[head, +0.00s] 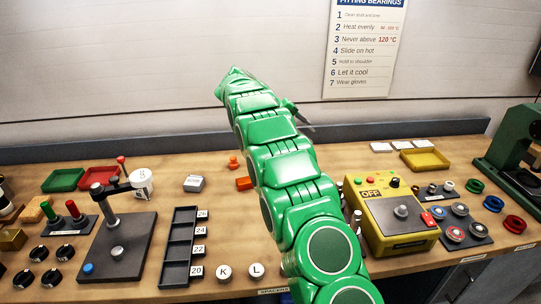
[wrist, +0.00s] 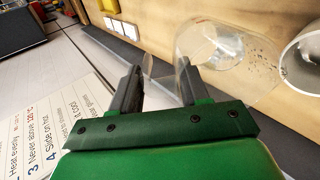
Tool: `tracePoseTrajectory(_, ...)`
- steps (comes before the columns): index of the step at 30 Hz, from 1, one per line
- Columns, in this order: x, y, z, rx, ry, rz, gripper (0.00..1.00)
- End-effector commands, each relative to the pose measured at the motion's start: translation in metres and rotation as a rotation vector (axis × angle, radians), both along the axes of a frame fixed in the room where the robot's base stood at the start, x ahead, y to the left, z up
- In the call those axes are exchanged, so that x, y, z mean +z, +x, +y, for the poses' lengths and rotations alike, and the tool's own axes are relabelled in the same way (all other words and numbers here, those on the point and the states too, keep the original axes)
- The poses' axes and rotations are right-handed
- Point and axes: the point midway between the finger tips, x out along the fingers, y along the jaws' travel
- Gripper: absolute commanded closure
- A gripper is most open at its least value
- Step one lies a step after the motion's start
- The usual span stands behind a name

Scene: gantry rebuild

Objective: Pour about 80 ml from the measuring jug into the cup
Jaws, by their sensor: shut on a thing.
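In the wrist view, my gripper (wrist: 157,90) is shut on the clear measuring jug (wrist: 222,46), with a thin clear part of it between the two dark fingers. The jug is see-through with small dark marks on its side. I cannot tell its liquid level or its exact tilt. A white round open-topped vessel, likely the cup (wrist: 304,50), is partly cut off at the right edge, close beside the jug in the picture. In the head view, my green arm hides the jug and most of the gripper, and the cup cannot be made out.
The wooden bench holds a yellow control box (head: 390,215), a dark press stand (head: 117,245), a black slotted tray (head: 183,250), red (head: 99,177) and green (head: 62,180) trays, and a yellow tray (head: 425,160). A green machine (head: 515,150) stands at right. A poster (head: 362,50) hangs behind.

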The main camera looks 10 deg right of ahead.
Motion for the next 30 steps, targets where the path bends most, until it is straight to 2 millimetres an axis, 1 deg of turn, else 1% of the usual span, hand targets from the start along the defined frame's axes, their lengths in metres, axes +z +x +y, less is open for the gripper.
tracePoseTrajectory(1,-0.002,0.000,-0.005,-0.006,0.035,0.001,1.00)
tracePoseTrajectory(9,-0.016,0.001,-0.015,-0.006,0.170,0.018,1.00)
tracePoseTrajectory(25,-0.017,0.001,-0.016,-0.004,0.189,0.020,1.00)
tracePoseTrajectory(30,-0.020,0.002,-0.020,-0.006,0.228,0.023,1.00)
